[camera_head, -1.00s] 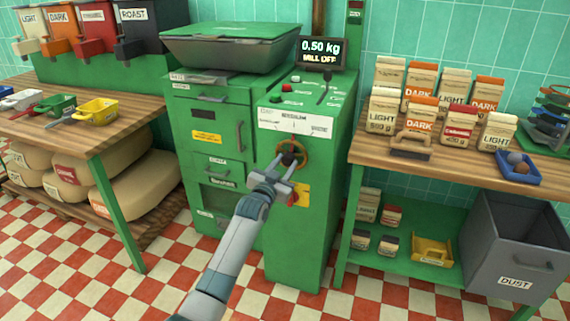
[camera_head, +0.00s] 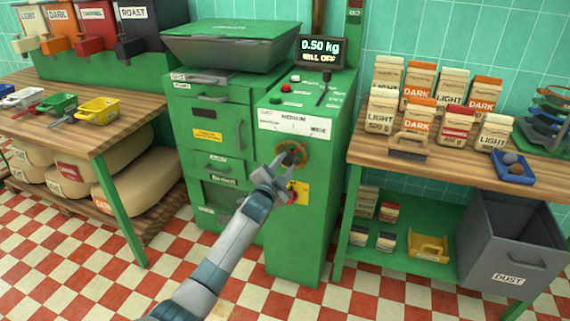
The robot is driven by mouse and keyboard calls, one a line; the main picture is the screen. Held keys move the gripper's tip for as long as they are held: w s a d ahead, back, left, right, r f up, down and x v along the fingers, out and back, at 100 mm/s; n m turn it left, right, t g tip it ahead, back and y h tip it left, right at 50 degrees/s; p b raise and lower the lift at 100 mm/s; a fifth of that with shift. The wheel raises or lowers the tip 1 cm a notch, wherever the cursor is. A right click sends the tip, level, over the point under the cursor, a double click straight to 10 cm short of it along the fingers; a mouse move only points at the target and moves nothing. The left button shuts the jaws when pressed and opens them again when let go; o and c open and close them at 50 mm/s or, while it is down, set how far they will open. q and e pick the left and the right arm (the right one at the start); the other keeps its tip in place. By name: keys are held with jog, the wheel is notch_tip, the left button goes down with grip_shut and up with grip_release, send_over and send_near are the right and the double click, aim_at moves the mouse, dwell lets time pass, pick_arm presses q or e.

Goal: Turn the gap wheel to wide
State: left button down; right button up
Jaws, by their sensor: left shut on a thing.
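The gap wheel (camera_head: 303,149), a small brown-orange ring, sits on the front of the green mill (camera_head: 300,222). I cannot make out a pointer on the scale. The display (camera_head: 321,51) on top reads 0.50 kg, MILL OFF. My right gripper is not in view.
A wooden bench (camera_head: 460,167) with coffee bags stands at the right, above a grey DUST bin (camera_head: 507,240). A bench (camera_head: 90,142) with coloured scoops stands at the left. Green drawers (camera_head: 212,165) adjoin the mill. The checkered floor in front is clear.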

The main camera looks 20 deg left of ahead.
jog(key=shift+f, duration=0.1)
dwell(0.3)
pick_arm(q)
jog(key=c, duration=1.3)
grip_release()
jog(key=shift+o, duration=0.2)
jog(key=s+a, duration=0.1)
jog(key=s, duration=1.6)
jog(key=shift+s+r, duration=0.15)
jog(key=shift+s, duration=0.05)
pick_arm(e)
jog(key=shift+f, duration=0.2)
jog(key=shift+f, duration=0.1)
